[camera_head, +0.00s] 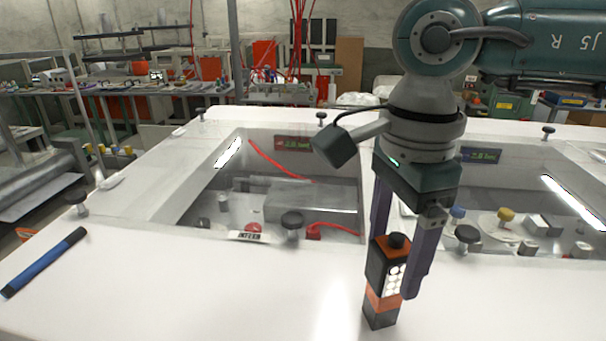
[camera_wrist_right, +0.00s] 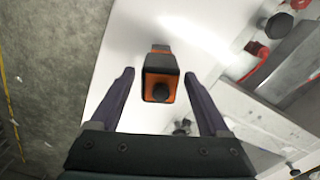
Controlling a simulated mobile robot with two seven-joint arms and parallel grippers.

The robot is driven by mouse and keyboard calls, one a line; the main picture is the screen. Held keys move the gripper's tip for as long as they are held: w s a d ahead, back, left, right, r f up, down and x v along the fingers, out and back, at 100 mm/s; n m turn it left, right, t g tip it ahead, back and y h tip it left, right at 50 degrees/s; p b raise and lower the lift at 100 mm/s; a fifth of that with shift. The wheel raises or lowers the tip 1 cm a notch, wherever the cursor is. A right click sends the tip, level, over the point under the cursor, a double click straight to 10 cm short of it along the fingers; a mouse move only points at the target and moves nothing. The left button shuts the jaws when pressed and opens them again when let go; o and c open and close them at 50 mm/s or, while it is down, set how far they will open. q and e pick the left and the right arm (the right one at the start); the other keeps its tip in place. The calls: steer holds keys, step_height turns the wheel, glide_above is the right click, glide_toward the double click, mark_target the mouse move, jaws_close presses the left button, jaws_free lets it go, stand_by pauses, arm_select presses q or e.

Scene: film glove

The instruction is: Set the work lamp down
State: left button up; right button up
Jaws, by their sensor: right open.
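The work lamp (camera_head: 382,287) is a small black and orange block with a black knob on top and lit white dots on one side. It stands upright on the white surface near the front, right of the middle in the head view. My right gripper (camera_head: 397,278) is above it with its purple fingers pointing down on either side of the lamp. In the right wrist view the lamp (camera_wrist_right: 160,76) shows between the open fingers (camera_wrist_right: 165,75), with a gap on both sides. My left gripper is not in view.
A blue and black stick (camera_head: 44,262) lies on the white top (camera_head: 200,290) at the left. Behind the lamp are glazed windows (camera_head: 290,190) with black knobs (camera_head: 292,220) around them.

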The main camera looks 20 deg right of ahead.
step_height(320, 180, up, 10)
steer(key=b, duration=0.4)
steer(key=shift+f, duration=0.1)
steer(key=shift+r, duration=0.45)
